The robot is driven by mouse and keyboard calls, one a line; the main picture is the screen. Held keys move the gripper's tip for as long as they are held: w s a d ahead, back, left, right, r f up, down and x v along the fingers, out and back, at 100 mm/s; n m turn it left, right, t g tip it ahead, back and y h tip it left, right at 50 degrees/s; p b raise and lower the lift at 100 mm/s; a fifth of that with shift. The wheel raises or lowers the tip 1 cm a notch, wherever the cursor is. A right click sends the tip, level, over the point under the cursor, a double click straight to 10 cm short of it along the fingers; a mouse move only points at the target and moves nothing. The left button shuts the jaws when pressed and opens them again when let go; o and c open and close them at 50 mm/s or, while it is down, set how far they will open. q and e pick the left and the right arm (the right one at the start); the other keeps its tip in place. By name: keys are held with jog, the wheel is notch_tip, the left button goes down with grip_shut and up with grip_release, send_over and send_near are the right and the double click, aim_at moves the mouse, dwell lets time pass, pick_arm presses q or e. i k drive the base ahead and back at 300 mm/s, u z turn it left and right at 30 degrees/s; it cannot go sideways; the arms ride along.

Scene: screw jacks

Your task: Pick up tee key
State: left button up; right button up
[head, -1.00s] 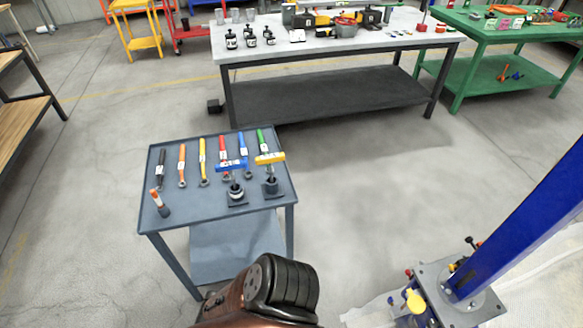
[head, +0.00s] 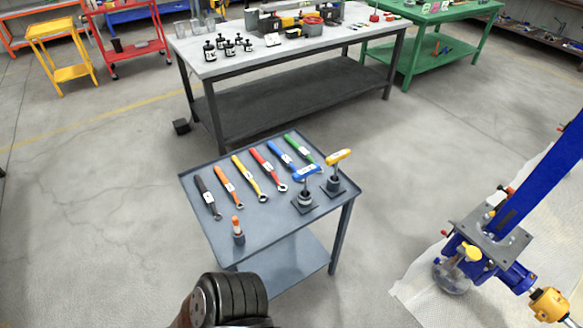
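Two tee keys stand upright in dark holders on the small grey-blue cart (head: 275,222). One tee key has a blue crossbar (head: 307,173) and stands in the left holder (head: 305,201). The other tee key has a yellow crossbar (head: 338,156), stands in the right holder (head: 334,186), near the cart's right edge. Their shafts are partly hidden by the crossbars and holders. A dark, ribbed part of my own arm shows at the bottom edge, in front of the cart. Neither gripper's fingers are in view.
A row of several coloured wrenches lies on the cart, including a red one (head: 268,170). An orange-topped tool (head: 237,231) stands near the cart's front left. A blue post on a plate (head: 491,241) stands at right. A grey workbench (head: 290,55) is behind.

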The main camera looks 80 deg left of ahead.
aim_at(334, 159)
jog(key=k, duration=0.3)
jog(key=u, duration=0.85)
